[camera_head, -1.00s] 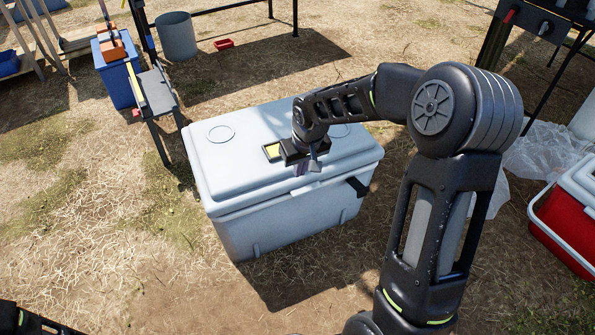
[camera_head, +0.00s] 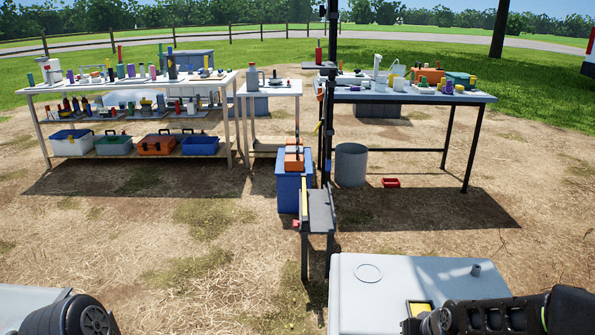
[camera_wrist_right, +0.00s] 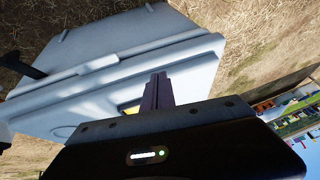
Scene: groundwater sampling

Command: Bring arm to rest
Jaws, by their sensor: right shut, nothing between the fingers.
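My right arm (camera_head: 510,315) reaches in from the lower right of the head view, over the lid of a pale grey cooler (camera_head: 360,305). In the right wrist view my right gripper (camera_wrist_right: 157,92) has its dark fingers together, empty, close over the cooler's lid (camera_wrist_right: 60,95). I cannot tell whether the fingertips touch the lid. A yellow-faced item (camera_head: 420,308) lies by the gripper and is partly hidden. Part of my left arm (camera_head: 85,315) shows at the lower left; its gripper is out of view.
A narrow grey stand (camera_head: 318,212) rises just behind the cooler, beside a blue bin (camera_head: 290,195). A grey bucket (camera_head: 351,165) and a small red tray (camera_head: 391,183) are on the ground. Loaded tables (camera_head: 130,85) stand further back. Bare ground lies left of the cooler.

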